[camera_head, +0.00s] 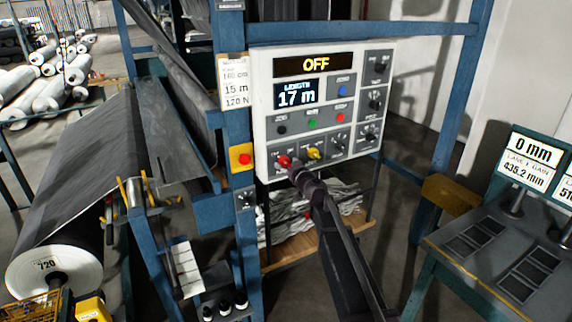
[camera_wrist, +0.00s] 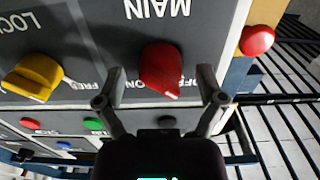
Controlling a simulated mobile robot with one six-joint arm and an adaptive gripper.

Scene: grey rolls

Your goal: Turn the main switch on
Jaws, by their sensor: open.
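The main switch is a red knob (camera_head: 284,161) at the lower left of the white control panel (camera_head: 259,110). In the wrist view, which is upside down, the red knob (camera_wrist: 161,68) sits by the word MAIN, with partly hidden position labels near its tip. My gripper (camera_wrist: 161,82) is open, with one finger on each side of the red knob; I cannot tell whether either touches it. In the head view my gripper (camera_head: 295,173) is at the panel's lower edge. The panel's top display (camera_head: 315,63) reads OFF.
A yellow knob (camera_head: 314,153), marked LOCK in the wrist view, is just right of the red one. A red button (camera_head: 241,157) on a yellow box is left of the panel. Blue posts (camera_head: 229,70) frame the panel. A teal desk (camera_head: 440,262) stands at right.

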